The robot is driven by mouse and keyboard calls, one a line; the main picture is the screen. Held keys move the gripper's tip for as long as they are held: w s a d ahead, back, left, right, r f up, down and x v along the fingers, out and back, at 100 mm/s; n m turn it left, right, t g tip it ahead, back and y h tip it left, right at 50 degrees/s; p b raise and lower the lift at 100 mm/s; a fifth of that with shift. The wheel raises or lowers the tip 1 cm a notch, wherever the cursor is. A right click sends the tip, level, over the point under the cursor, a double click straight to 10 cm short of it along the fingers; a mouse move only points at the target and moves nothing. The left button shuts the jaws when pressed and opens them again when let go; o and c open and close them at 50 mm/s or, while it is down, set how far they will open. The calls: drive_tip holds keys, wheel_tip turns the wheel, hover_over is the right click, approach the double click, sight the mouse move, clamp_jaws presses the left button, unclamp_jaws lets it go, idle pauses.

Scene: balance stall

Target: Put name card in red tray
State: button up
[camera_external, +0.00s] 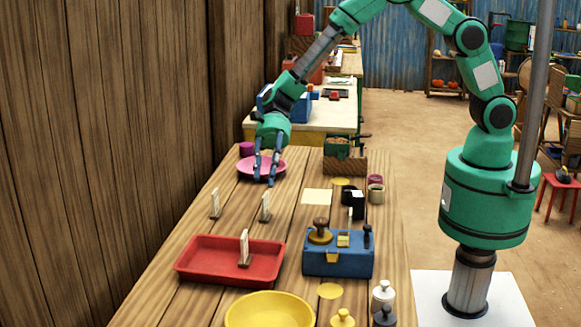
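The red tray (205,268) lies on the near left of the wooden table. A small pale upright card (244,247) stands inside it. Two similar cards stand on the table behind the tray, one at left (215,203) and one to its right (265,207). Another small pale upright piece (358,207) shows at the right; I cannot tell whether it is a card. My gripper (264,180) points down in front of and over the pink plate (246,168). Its fingers are apart, with nothing visible between them. It is behind the standing cards.
A blue box with knobs (338,264) stands right of the tray. A yellow bowl (268,312) and several weights (383,297) are at the front. A flat cream sheet (316,197) lies mid-table. A wooden wall runs along the left. Table is bare between cards and tray.

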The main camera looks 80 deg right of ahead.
drive_tip(key=s+d+r+n+t+h, duration=0.1)
drive_tip(key=s+d+r+n+h, duration=0.55)
drive_tip(key=s+d+r, duration=1.05)
drive_tip(key=s+d+r+n+t+h, duration=0.2)
drive_tip(key=s+d+r+n, duration=0.2)
drive_tip(key=s+d, duration=0.5)
drive_tip(key=s+d+r+n+t+h, duration=0.3)
drive_tip(key=s+d, duration=0.6)
drive_tip(key=s, duration=0.5)
drive_tip(key=shift+s+r+n+h, duration=0.15)
drive_tip(key=shift+r+n+h, duration=0.2)
drive_tip(key=shift+r+n, duration=0.5)
